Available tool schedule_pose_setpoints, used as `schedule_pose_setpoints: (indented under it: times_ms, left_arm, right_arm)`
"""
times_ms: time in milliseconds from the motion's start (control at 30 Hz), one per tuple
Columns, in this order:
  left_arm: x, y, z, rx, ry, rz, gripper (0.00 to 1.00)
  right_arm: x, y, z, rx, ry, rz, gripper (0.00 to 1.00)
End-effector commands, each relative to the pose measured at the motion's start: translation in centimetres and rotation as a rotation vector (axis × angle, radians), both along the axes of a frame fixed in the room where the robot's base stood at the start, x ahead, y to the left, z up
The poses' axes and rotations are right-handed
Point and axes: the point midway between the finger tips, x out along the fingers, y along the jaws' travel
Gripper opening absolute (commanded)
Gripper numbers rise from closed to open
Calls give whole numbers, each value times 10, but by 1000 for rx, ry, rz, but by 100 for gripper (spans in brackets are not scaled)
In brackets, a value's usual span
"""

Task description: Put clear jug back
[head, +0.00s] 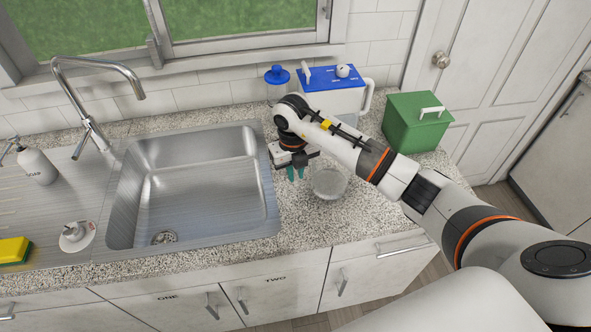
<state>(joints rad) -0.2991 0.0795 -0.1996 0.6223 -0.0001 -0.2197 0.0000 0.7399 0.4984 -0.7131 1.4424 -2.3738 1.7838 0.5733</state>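A clear, see-through round vessel (329,183), which looks like the clear jug, stands on the speckled counter right of the sink. Its upper part is partly behind my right arm, and I cannot make out a handle. My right gripper (295,174) points down between the sink's right edge and the vessel, just left of it. Its two teal fingertips show a small gap with nothing visible between them. It appears apart from the vessel, though contact is hard to judge. My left gripper is not in view.
Behind my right arm stand a blue-lidded clear container (277,76) and a white blue-lidded box (334,78). A green box (417,122) with a white handle stands at the right.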

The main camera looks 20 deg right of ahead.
Motion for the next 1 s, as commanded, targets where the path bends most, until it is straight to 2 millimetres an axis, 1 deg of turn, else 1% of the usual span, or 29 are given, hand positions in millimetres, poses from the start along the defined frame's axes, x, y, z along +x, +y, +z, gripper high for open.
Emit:
schedule_pose_setpoints:
  times_ms: [33,100,133,367,467,533,667,867,900,1000]
  left_arm:
    - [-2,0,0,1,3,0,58]
    - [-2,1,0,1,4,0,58]
    - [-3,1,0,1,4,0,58]
    - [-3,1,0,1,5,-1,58]
    - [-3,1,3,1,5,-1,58]
    - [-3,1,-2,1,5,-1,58]
    - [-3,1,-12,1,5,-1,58]
    - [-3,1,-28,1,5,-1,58]
    - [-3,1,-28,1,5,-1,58]
    - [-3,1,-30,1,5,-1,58]
  right_arm:
    - [0,0,0,0,0,0,24]
    - [0,0,0,0,1,0,36]
    - [0,0,0,0,1,0,38]
    - [0,0,0,0,1,0,38]
    - [0,0,4,0,0,0,38]
    - [1,0,8,0,-2,0,38]
    - [1,1,30,-1,-7,1,38]
    - [1,3,75,-1,-7,1,38]
    - [1,3,85,-1,-7,0,38]
    - [1,3,103,-2,-5,-1,38]
